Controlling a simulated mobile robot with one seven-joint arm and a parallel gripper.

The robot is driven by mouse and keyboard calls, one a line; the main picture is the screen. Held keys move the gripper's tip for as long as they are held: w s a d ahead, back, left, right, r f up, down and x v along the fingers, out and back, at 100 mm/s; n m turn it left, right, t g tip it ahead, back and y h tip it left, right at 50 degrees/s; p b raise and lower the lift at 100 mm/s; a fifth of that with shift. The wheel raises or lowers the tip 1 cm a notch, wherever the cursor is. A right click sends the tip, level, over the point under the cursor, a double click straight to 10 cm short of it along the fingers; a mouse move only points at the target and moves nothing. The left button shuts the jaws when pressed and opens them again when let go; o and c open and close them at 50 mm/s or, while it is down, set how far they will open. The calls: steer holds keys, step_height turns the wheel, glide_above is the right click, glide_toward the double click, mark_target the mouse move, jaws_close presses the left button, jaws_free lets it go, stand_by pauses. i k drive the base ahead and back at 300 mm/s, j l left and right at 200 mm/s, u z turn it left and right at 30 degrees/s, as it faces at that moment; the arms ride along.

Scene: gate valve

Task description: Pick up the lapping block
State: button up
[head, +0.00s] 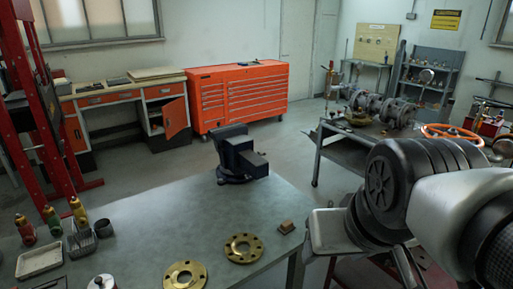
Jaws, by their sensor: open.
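A small brown block (286,226), which looks like the lapping block, lies on the grey-topped table near its right edge. It sits to the right of a brass flange ring (243,248) and apart from it. Nothing is touching or covering it. My arm fills the right side of the head view, to the right of the block. My gripper's fingers do not show in this view.
A dark vise (240,157) stands at the table's far edge. A second brass flange (186,275), a tray (40,260) and several coloured bottles are at left. A metal cart (345,150) with valve parts stands behind. The middle of the tabletop is clear.

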mark_target(286, 227)
steer(key=i+l+u, duration=0.25)
steer(key=i+l, duration=0.15)
steer(key=i+l+u, duration=0.25)
steer(key=l, duration=0.3)
steer(key=i, duration=0.1)
